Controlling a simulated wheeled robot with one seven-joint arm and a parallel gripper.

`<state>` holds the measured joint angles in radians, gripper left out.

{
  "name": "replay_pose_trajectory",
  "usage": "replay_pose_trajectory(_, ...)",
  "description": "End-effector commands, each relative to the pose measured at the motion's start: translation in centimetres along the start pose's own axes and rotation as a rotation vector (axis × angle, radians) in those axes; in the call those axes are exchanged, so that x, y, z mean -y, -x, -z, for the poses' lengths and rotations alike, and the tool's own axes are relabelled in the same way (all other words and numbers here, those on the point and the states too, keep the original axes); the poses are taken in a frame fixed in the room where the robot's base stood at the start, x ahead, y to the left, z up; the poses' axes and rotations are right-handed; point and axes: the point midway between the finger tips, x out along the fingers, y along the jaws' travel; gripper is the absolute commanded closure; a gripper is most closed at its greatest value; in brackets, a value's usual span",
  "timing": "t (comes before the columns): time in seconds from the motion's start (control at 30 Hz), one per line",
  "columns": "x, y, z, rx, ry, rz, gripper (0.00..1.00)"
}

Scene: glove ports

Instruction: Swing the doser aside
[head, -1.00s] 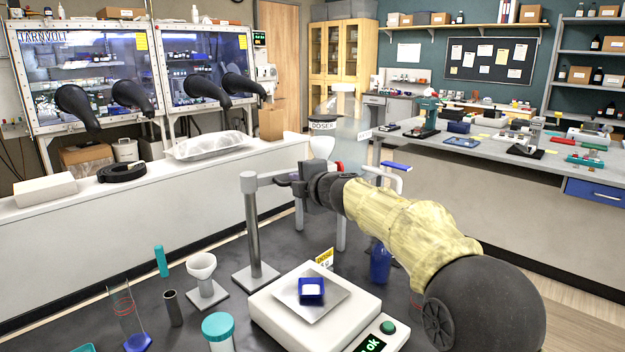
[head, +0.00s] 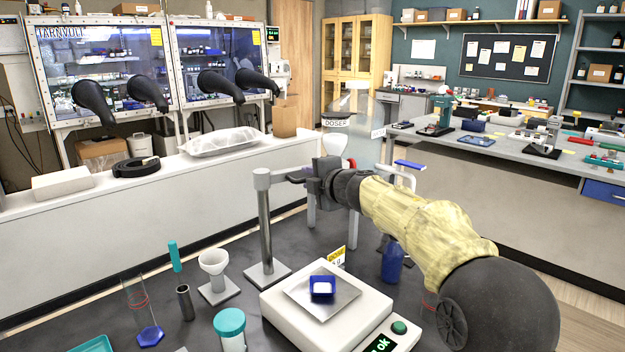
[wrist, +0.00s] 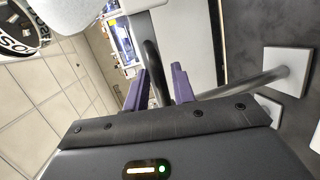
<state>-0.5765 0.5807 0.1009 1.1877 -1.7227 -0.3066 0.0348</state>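The doser (head: 336,123), a white hopper with a dark label band, stands up behind my gripper in the head view. In the wrist view its labelled part (wrist: 22,35) is at the upper left. A grey upright post (head: 265,225) with a side arm stands left of my gripper (head: 312,178). In the wrist view a dark curved bar (wrist: 153,62) passes between the purple fingers of my gripper (wrist: 158,80). The fingers stand apart, with a gap visible on the left of the bar. My wrist hides the joint between bar and doser in the head view.
A white balance (head: 280,322) holds a tilted-looking square pan with a blue dish (head: 322,288). A funnel stand (head: 213,263), a glass cylinder (head: 138,300) and a teal-lidded jar (head: 230,325) are to its left. A blue bottle (head: 392,262) stands behind the balance, near my arm.

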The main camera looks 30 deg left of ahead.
Motion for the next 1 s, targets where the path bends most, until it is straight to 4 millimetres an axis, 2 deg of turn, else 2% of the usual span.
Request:
replay_pose_trajectory(0.17, 0.1, 0.6, -0.1, 0.000, -0.001, 0.000, 0.74)
replay_pose_trajectory(0.37, 0.2, 3.1, -0.1, 0.001, 0.000, 0.000, 0.74)
replay_pose_trajectory(1.0, 0.0, 14.5, -0.1, 0.003, 0.000, -0.001, 0.74)
